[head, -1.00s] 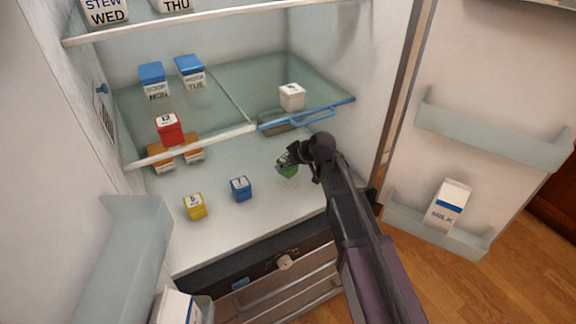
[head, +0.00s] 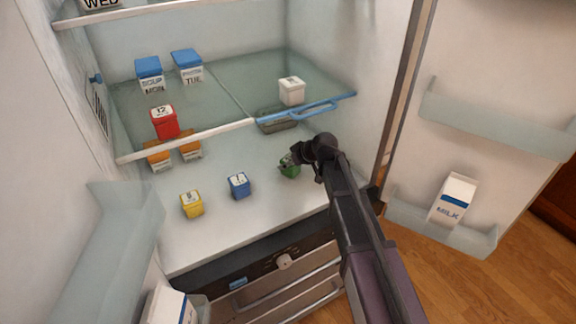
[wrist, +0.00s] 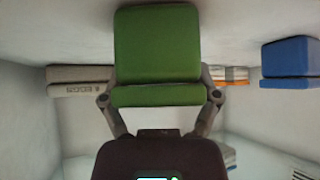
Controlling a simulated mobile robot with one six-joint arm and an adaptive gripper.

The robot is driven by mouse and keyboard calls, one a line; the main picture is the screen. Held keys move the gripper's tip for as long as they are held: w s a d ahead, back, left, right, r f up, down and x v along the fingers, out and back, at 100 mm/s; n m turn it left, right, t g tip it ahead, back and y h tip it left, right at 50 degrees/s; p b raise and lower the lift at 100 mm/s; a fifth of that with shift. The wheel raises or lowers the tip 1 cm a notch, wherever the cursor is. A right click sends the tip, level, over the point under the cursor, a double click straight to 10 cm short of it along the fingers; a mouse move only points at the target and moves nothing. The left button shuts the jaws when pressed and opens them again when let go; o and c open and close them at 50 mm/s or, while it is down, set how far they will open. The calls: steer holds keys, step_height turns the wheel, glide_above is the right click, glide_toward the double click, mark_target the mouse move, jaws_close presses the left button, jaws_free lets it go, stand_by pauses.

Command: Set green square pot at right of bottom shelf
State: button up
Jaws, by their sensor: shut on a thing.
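The green square pot (head: 289,171) is at the right of the bottom shelf (head: 235,223), right of the blue pot (head: 239,185). My gripper (head: 288,160) is shut on it, reaching in from the right. In the wrist view the green pot (wrist: 157,50) fills the top middle, between the fingers of my gripper (wrist: 160,98). It looks upright in the head view. I cannot tell whether its base touches the shelf.
A yellow pot (head: 192,204) stands at the front left of the bottom shelf, and orange pots (head: 160,157) stand behind it. A grey egg carton (wrist: 78,74) lies at the back. The glass shelf with a blue rail (head: 322,108) hangs above. The open door (head: 500,60) is at right.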

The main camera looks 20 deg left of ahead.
steer(key=shift+f, duration=0.15)
steer(key=o, duration=1.1)
steer(key=shift+p+v, duration=0.65)
steer(key=shift+v, duration=0.2)
steer(key=p+v, duration=0.7)
steer(key=v, duration=0.3)
steer(key=shift+r, duration=0.35)
